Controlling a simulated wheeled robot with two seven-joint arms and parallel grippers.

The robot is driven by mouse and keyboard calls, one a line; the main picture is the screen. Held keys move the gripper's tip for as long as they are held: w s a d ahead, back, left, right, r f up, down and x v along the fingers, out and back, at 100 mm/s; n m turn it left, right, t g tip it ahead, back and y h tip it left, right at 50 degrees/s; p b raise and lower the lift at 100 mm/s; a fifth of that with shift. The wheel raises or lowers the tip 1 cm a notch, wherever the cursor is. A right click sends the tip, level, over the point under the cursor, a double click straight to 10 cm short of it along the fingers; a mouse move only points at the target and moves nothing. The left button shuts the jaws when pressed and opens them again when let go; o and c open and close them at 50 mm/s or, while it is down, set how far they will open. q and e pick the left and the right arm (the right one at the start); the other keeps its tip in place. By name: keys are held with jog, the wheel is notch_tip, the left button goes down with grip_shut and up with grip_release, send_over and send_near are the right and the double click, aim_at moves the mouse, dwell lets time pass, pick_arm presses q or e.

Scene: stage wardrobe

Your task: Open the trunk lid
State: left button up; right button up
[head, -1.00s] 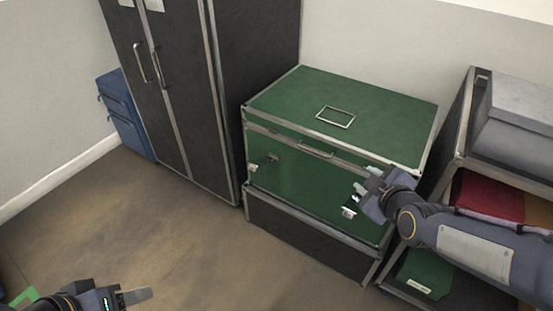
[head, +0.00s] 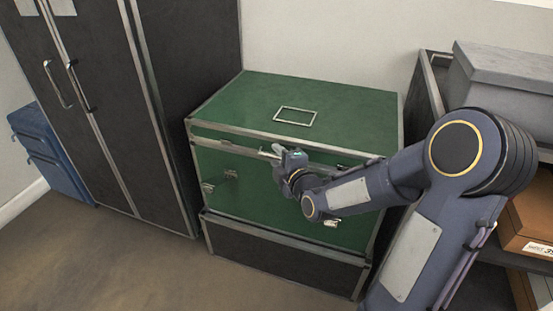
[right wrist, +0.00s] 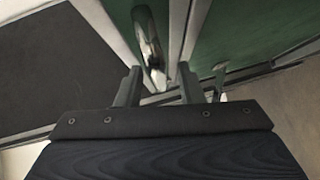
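The green trunk (head: 255,195) with metal edges stands on a black case, its lid (head: 350,105) down. A metal handle (head: 268,153) is on the lid's front; it also shows in the right wrist view (right wrist: 150,38). My right gripper (head: 279,151) is at this handle, in front of the trunk. In the right wrist view its two fingers (right wrist: 158,86) are apart, with the handle's near end between them and a gap visible. Latches show on the trunk's front at left (head: 208,188) and right (head: 332,222). My left gripper is out of view.
Shelving with a grey box (head: 500,80) and an orange-brown box (head: 530,225) is at the right. The floor (head: 110,260) at front left is clear.

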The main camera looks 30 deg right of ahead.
jog(key=shift+w, duration=0.35)
grip_shut()
